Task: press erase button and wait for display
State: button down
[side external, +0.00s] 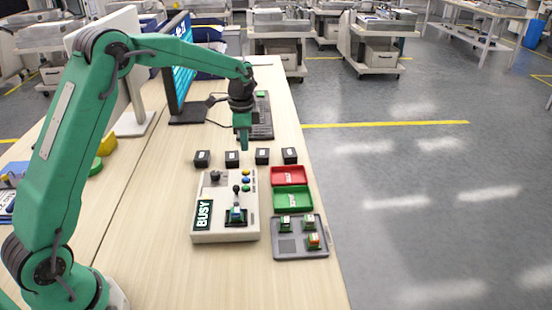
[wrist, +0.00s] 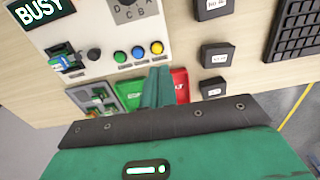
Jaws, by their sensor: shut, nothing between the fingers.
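The beige programmer box (side external: 225,232) stands on the wooden bench. Its display (side external: 203,214) reads BUSY, also seen in the wrist view (wrist: 38,8). A yellow button (side external: 246,172), a blue button (side external: 246,180) and a green button (side external: 246,188) line its right side; no label tells me which is erase. My gripper (side external: 244,147) is shut and empty, raised near the box's far end. In the wrist view its fingertips (wrist: 159,70) appear just below the yellow button (wrist: 157,47); contact is not visible.
Several small black labelled boxes (side external: 232,159) line the far side. A red bin (side external: 288,176), a green bin (side external: 292,199) and a grey tray (side external: 288,248) with several chips stand right of the programmer. A keyboard (side external: 263,120) and monitor (side external: 178,75) are behind. The bench is clear left of the programmer.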

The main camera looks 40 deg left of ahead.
jog(key=shift+r, duration=3)
jog(key=c, duration=2.1)
grip_release()
